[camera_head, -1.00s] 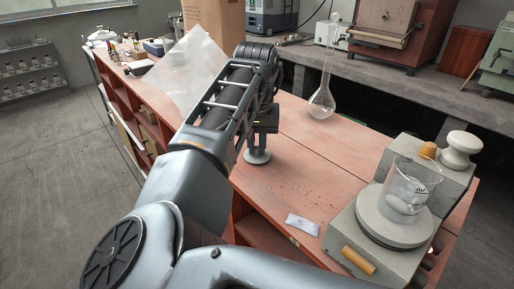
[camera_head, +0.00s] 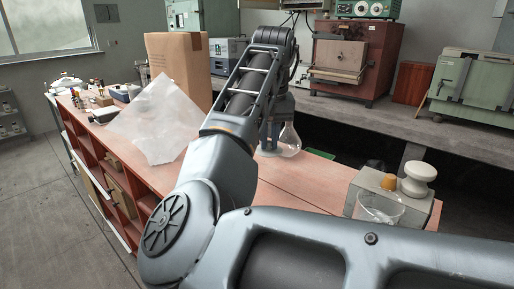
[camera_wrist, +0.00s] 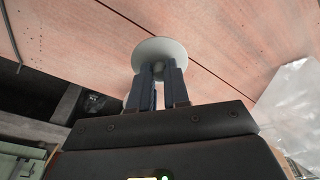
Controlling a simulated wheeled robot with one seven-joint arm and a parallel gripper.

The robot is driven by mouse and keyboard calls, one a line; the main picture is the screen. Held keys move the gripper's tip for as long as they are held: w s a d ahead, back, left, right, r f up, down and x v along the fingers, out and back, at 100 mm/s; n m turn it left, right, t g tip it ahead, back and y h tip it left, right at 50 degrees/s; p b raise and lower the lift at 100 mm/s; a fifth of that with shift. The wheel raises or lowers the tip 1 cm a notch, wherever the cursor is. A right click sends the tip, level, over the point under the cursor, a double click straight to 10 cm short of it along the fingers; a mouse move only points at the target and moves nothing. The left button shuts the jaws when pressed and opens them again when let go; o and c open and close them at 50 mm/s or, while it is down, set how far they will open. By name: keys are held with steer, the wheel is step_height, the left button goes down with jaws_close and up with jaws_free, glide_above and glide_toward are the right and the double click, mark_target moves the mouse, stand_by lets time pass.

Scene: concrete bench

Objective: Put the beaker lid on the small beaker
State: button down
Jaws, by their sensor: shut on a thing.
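My gripper (camera_wrist: 158,75) is shut on the beaker lid (camera_wrist: 160,49), a pale round disc with a small knob, in the wrist view. The disc lies beyond the fingertips, over the reddish bench top; whether it touches the bench I cannot tell. A clear glass beaker (camera_head: 380,207), the only one I see, stands at the right, open at the top. My arm hides its lower part. The lid is well apart from it, farther left and back.
A round glass flask (camera_head: 290,143) stands close beside my gripper end. A grey box (camera_head: 368,183) with a white knob-shaped piece (camera_head: 418,178) stands behind the beaker. A clear sheet (camera_head: 160,118) and a cardboard box (camera_head: 178,62) are at the left. The middle of the bench (camera_head: 312,188) is bare.

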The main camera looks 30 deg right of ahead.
mark_target(270, 141)
steer(key=shift+d+r+p, duration=0.15)
steer(key=shift+r+p, duration=1.4)
steer(key=shift+p, duration=0.3)
steer(key=shift+f, duration=0.1)
